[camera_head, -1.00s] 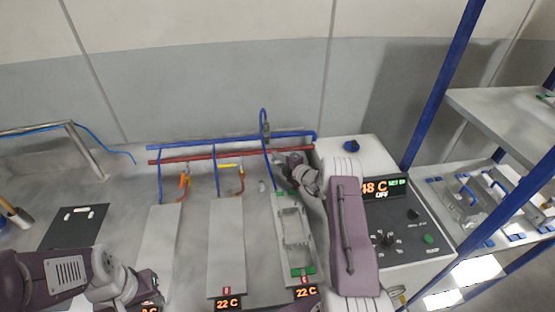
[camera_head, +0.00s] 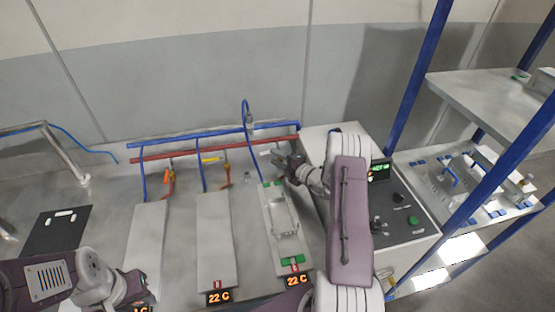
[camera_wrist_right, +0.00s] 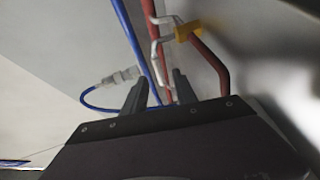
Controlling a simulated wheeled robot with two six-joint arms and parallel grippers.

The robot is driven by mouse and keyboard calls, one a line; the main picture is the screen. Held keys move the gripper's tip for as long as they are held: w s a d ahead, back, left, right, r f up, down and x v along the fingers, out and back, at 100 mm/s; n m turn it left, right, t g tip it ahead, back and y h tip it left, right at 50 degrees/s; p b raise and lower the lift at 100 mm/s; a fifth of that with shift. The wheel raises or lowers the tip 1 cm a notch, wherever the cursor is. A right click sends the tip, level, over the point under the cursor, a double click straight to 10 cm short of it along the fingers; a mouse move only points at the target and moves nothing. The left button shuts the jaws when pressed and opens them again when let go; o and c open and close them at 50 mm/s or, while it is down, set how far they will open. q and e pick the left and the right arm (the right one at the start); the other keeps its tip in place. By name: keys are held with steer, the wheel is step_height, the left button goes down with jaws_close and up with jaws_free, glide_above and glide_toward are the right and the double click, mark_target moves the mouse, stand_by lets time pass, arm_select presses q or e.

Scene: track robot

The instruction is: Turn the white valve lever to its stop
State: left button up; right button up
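A small white lever (camera_head: 267,152) shows at the right end of the red pipe in the head view, just left of my right gripper (camera_head: 281,161). The right gripper's fingers point left toward the pipes. In the right wrist view its two dark fingers (camera_wrist_right: 160,92) are apart. A pale bent bar (camera_wrist_right: 156,55) shows beyond and between the fingertips, and I cannot tell whether it is the white lever or touches them. The right forearm hides part of the bench. My left gripper (camera_head: 140,292) is low at the left, and its fingertips are not clear.
Blue pipe (camera_head: 215,136) and red pipe (camera_head: 220,148) run along the back. A yellow lever (camera_head: 211,160) is to the left and also shows in the wrist view (camera_wrist_right: 188,31). Several flat plates stand in front. A control box (camera_head: 402,222) is at right, beside a blue-framed shelf.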

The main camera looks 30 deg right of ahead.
steer(key=shift+s+r, duration=0.1)
steer(key=shift+s, duration=0.15)
